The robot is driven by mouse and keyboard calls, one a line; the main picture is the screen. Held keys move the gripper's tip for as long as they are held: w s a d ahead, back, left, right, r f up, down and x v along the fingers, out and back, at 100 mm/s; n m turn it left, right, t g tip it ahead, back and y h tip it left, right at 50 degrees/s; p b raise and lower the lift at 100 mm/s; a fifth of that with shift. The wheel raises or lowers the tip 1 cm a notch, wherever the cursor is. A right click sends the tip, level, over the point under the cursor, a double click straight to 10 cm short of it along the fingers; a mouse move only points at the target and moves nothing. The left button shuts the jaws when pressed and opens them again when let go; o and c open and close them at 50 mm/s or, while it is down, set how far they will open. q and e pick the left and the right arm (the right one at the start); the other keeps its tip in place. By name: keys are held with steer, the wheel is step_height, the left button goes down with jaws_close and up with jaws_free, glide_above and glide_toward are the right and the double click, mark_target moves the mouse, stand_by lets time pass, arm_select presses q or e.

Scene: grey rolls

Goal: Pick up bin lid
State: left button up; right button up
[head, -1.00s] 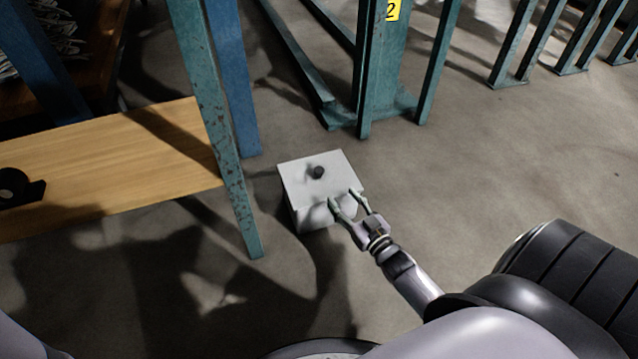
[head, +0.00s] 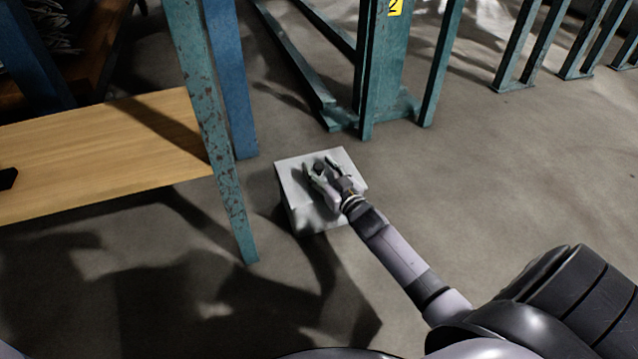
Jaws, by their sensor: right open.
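A white square bin (head: 308,217) stands on the floor near the middle of the head view. Its flat white lid (head: 292,170) lies on top, with a small dark knob (head: 319,165) at its centre. My right gripper (head: 319,167) is over the lid, open, with its fingertips on either side of the knob in the picture. I cannot tell whether the fingers touch the knob. The gripper hides part of the lid's right side. My left gripper is not in view.
A rusty teal rack post (head: 222,150) and a blue post (head: 232,85) stand just left of the bin. A wooden shelf (head: 100,150) extends left. Teal rack feet (head: 372,115) stand behind.

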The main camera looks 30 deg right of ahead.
steer(key=shift+w, duration=0.4)
steer(key=shift+c, duration=0.4)
jaws_close()
